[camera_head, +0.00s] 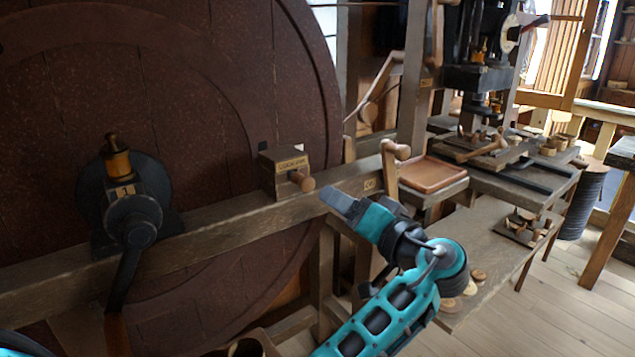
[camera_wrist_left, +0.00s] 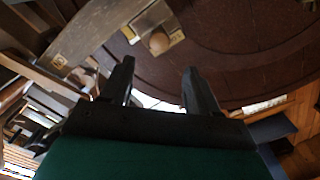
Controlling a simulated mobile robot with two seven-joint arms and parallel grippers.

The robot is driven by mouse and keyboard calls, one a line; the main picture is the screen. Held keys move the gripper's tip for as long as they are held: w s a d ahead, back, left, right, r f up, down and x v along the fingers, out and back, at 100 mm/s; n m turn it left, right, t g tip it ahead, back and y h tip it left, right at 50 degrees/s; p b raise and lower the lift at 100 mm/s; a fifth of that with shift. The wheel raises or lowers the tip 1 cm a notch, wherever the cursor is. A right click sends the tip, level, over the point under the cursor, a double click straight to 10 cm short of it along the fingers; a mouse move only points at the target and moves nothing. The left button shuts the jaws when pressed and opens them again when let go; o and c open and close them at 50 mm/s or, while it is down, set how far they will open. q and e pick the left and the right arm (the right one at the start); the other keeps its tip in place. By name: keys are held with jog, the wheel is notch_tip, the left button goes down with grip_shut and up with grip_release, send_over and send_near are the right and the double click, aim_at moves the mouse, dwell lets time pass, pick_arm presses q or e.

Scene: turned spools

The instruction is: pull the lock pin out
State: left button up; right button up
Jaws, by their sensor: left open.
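The lock pin (camera_head: 302,181) is a small wooden knob sticking out of a wooden block (camera_head: 277,168) with a lettered plate, on a long timber beam. My left gripper (camera_head: 338,201) is just right of and below the knob, with its grey fingers pointing toward it. In the left wrist view the knob (camera_wrist_left: 158,43) shows beyond the open fingers (camera_wrist_left: 158,68), roughly midway between them, with nothing held. The knob and the fingertips look apart. The pin's shaft is hidden in the block. My right gripper is not in view.
A large dark red wheel (camera_head: 220,60) stands behind the beam (camera_head: 225,212). A black crank fitting (camera_head: 140,220) with a brass top is at left. A wooden-knobbed lever (camera_head: 396,151), a tray (camera_head: 432,174) and a press are at right. Open floor lies at lower right.

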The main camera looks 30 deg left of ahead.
aim_at(311, 185)
pick_arm(q)
jog(key=p+x, duration=0.1)
jog(key=x, duration=1)
jog(key=shift+c, duration=0.2)
grip_shut()
